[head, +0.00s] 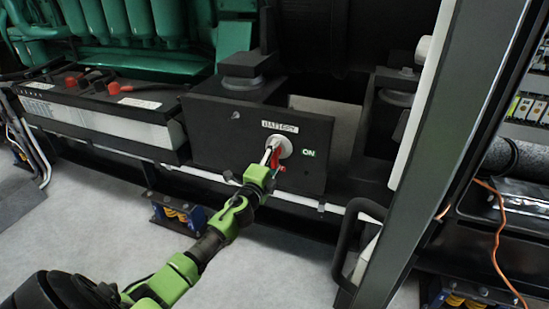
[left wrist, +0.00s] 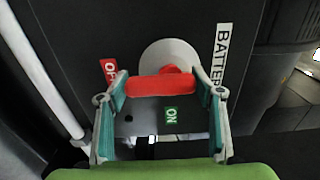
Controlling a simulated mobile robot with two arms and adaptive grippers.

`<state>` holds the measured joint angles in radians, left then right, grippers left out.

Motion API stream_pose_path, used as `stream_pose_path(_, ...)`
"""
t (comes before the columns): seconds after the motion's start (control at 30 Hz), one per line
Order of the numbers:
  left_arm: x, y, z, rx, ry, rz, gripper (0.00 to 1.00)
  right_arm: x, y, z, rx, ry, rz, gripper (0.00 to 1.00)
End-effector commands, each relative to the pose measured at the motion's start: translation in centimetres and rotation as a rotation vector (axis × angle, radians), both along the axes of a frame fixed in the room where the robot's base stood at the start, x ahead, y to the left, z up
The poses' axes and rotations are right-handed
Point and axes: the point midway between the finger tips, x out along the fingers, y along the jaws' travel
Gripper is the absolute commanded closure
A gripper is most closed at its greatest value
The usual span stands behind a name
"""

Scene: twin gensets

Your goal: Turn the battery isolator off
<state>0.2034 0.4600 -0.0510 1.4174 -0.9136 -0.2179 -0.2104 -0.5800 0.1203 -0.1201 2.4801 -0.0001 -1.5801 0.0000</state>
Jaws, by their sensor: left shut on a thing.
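The battery isolator has a red handle (head: 275,157) on a round white base (head: 285,146), mounted on a black panel (head: 217,139) under a "BATTERY" label (head: 280,127). A green "ON" label (head: 308,153) is at its right in the head view. In the left wrist view the red handle (left wrist: 160,86) lies across between both fingers of my left gripper (left wrist: 161,90), which is shut on it. That view also shows a red "OFF" label (left wrist: 109,71), partly hidden by a finger, and the green "ON" label (left wrist: 171,115). My right gripper is not in view.
A battery (head: 105,120) with red terminal caps sits left of the panel. A green engine (head: 140,30) stands behind. A grey upright post (head: 452,130) and a black grab handle (head: 349,240) are at the right. Grey floor (head: 100,220) is open in front.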

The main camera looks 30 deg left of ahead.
Motion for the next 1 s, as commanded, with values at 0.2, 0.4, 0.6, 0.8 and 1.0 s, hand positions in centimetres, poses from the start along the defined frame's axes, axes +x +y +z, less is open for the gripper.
stream_pose_path(0.2,0.0,0.0,-0.2,0.011,0.005,-0.001,0.61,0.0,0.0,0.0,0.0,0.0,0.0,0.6)
stream_pose_path(0.4,0.0,0.0,-0.2,0.01,0.005,-0.001,0.22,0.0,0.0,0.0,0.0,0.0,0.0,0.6)
stream_pose_path(0.6,0.0,0.0,-0.1,0.008,0.003,-0.001,0.22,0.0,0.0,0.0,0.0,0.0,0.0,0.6)
stream_pose_path(0.8,-0.8,-0.2,-0.1,0.008,0.003,-0.001,0.22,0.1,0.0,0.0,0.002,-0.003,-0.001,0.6)
stream_pose_path(1.0,-4.1,-1.0,-0.3,0.007,0.005,-0.002,0.22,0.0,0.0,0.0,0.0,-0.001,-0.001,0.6)
